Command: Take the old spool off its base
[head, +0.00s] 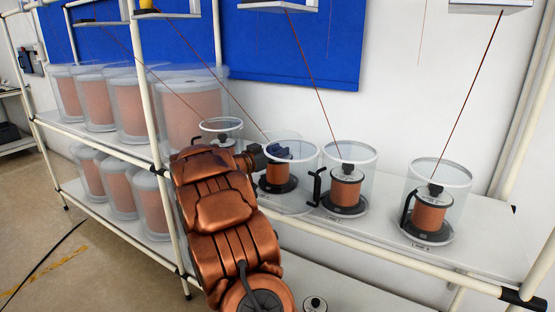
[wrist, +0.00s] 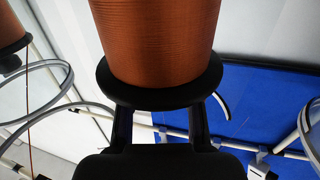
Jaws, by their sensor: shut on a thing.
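The old spool (head: 277,174) is copper wire on a dark flanged body, inside a clear bowl (head: 303,205) on the shelf. In the wrist view the copper spool (wrist: 155,42) fills the upper middle, with its black flange (wrist: 158,94) towards my gripper. My gripper (wrist: 160,118) is shut on the spool, its two dark fingers reaching to the flange. In the head view my gripper (head: 277,152) is at the top of the spool, partly seen through the bowl wall.
Two more clear bowls with copper spools (head: 347,188) (head: 430,214) stand to the right on the white shelf (head: 390,238). A small bowl (head: 222,126) stands behind my arm. Large covered spools fill the left shelves. Thin wires run up from the bowls. A pale rail (head: 400,258) edges the shelf.

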